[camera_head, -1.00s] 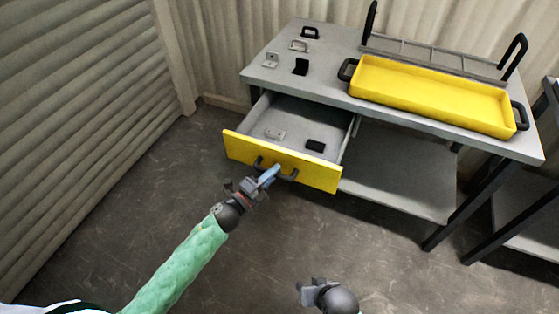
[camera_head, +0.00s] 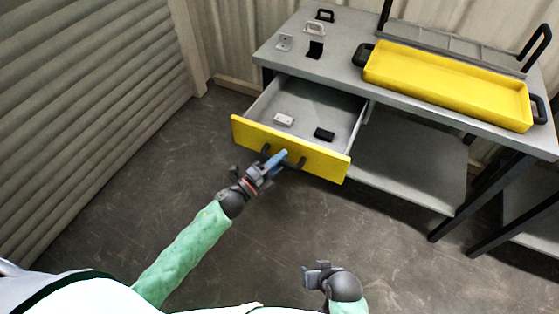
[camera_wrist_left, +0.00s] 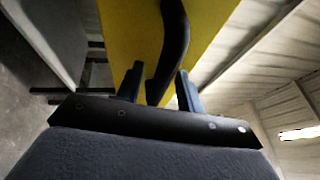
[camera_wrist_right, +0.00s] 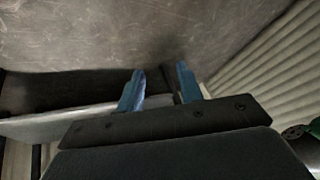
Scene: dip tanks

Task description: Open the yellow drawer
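The yellow drawer (camera_head: 328,166) under the grey workbench is pulled well out, its inside showing. Its front carries a black handle (camera_head: 299,163), which also shows in the left wrist view (camera_wrist_left: 175,35). My left gripper (camera_head: 278,160) is at the handle. In the left wrist view its blue fingers (camera_wrist_left: 158,80) stand apart on either side of the handle, with a gap visible beside the bar, so it looks open around it. My right gripper (camera_head: 312,268) is low over the floor, away from the drawer. Its fingers (camera_wrist_right: 160,78) are apart and empty.
The drawer holds a light grey piece (camera_head: 284,119) and a black piece (camera_head: 324,134). On the workbench (camera_head: 340,62) are a yellow tray (camera_head: 450,85), a rack and several small handles and brackets. A lower shelf (camera_head: 405,170) is beside the drawer. The floor in front is clear.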

